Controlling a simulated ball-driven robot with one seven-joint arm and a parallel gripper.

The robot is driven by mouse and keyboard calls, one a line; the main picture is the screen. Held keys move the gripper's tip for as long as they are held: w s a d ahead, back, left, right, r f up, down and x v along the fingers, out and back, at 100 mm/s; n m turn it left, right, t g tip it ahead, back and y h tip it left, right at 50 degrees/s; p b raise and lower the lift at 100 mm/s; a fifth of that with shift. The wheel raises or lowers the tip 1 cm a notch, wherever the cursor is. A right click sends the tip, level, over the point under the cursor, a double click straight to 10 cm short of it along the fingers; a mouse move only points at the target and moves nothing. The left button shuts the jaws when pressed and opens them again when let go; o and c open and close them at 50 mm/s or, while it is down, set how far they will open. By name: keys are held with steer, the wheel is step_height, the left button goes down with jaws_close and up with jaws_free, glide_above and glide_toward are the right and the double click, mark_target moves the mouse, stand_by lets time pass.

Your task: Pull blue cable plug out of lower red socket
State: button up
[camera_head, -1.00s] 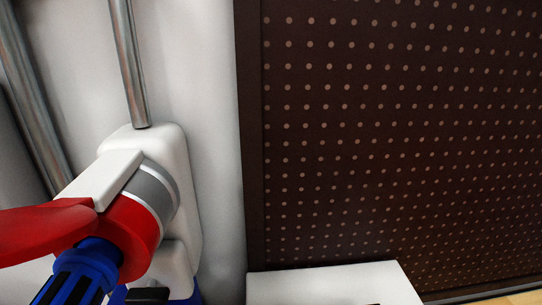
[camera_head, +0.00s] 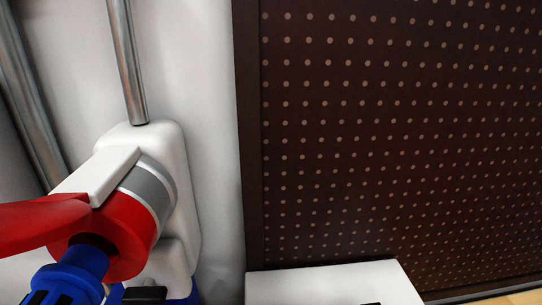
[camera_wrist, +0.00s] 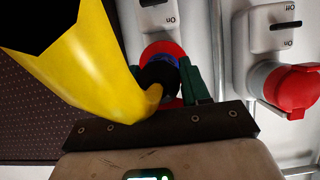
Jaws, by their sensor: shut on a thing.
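The red socket (camera_head: 128,225) shows at the left of the head view, on a white switch box, with its red lid (camera_head: 40,222) swung out to the left. The blue plug (camera_head: 75,268) points into its mouth, and a dark gap shows above the plug; how deep it sits cannot be told. In the wrist view, my gripper (camera_wrist: 165,80) has green fingers shut around the plug's dark rear part. A yellow cable (camera_wrist: 95,75) arcs from it close to the camera and hides much of the view. The socket's red rim (camera_wrist: 160,50) shows beyond. The head view does not show my gripper.
In the wrist view, another red socket (camera_wrist: 285,88) with a red cover stands to the right, under a switch box. Metal pipes (camera_head: 127,60) run along the white wall. A dark perforated panel (camera_head: 400,140) and a white block (camera_head: 330,285) stand to the right.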

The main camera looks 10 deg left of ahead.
steer(key=shift+s, duration=0.1)
stand_by(0.4)
steer(key=shift+s+d+b, duration=0.2)
steer(key=shift+s+b, duration=0.05)
steer(key=shift+s, duration=0.55)
steer(key=shift+s+d+b, duration=0.25)
steer(key=shift+s+b, duration=0.05)
steer(key=shift+s, duration=0.5)
steer(key=shift+s+d+b, duration=0.2)
steer(key=shift+s+b, duration=0.05)
steer(key=shift+s, duration=0.55)
steer(key=shift+s, duration=0.1)
